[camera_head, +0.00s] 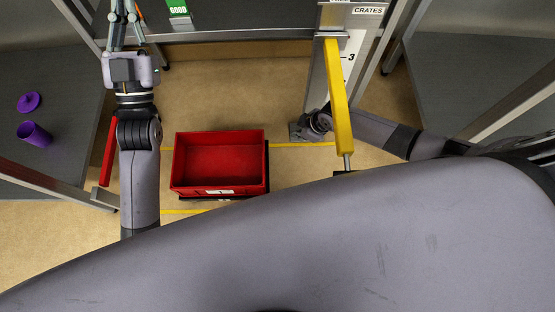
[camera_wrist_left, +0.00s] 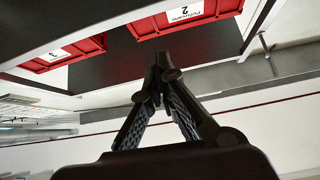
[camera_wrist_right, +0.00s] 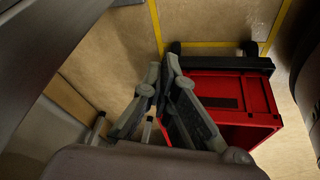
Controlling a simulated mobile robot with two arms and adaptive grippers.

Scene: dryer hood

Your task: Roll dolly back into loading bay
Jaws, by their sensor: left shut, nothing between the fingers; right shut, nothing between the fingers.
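The dolly is a low black base, its edge showing below the red crate (camera_head: 218,157) in the head view. They stand on the floor between two yellow lines. In the right wrist view the dolly (camera_wrist_right: 222,63) shows dark wheels near a yellow line, with the crate (camera_wrist_right: 262,95) against it. My right gripper (camera_head: 298,131) is shut and empty, to the right of the crate and apart from it. Its closed fingers also show in the right wrist view (camera_wrist_right: 170,72). My left gripper (camera_head: 124,18) is shut and empty, away from the dolly at the upper left.
A yellow bar (camera_head: 338,95) stands beside my right gripper, by a post marked 3. A red bar (camera_head: 107,155) is at the left. Grey tables flank the floor; the left one holds a purple cup (camera_head: 36,134) and lid (camera_head: 29,102). Shelf crates (camera_wrist_left: 180,12) show in the left wrist view.

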